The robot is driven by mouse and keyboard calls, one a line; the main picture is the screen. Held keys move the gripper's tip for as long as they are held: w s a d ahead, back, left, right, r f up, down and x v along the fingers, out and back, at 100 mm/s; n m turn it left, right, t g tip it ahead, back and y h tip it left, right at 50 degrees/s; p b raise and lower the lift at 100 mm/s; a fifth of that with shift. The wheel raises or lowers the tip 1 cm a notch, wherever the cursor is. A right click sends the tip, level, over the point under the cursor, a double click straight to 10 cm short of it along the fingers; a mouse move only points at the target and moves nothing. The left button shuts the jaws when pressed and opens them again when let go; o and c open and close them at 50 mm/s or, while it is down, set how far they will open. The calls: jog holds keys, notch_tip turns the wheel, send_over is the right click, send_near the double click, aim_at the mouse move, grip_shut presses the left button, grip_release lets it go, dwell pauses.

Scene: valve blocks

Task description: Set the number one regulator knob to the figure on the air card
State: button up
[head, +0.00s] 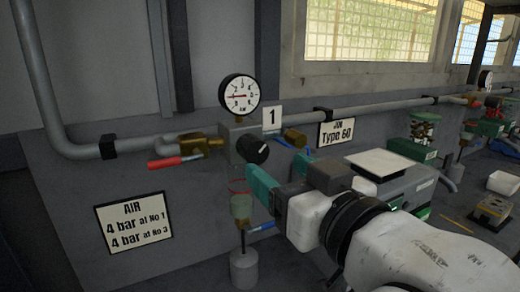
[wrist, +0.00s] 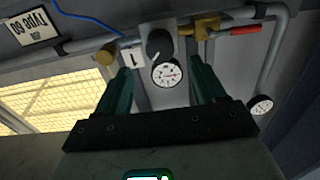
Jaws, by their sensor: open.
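The black regulator knob (head: 252,149) sits on a grey body under the plate marked 1 (head: 271,117). A round gauge (head: 239,93) stands above it; its red needle lies roughly level, and its exact reading is too small to tell. The air card (head: 134,223) at lower left reads 4 bar at No 1 and 4 bar at No 3. My gripper (head: 277,160) is open, its green fingers just short of the knob, to its lower right. In the wrist view the knob (wrist: 158,43) shows between and beyond the fingers (wrist: 161,62), apart from both, with a pale mark on it.
A red-handled brass valve (head: 165,162) is on the pipe left of the knob. A brass fitting (head: 294,138) and a Type 60 card (head: 336,132) are to its right. A cup-like fitting (head: 241,207) with a blue lever hangs below. Green-based equipment (head: 420,150) stands at right.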

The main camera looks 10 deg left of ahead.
aim_at(258, 154)
jog(key=x, duration=0.8)
jog(key=shift+w+a+p, duration=0.1)
jog(key=shift+a+p, duration=0.05)
jog(key=shift+p, duration=0.25)
jog(key=shift+c, duration=0.3)
jog(key=c, duration=1)
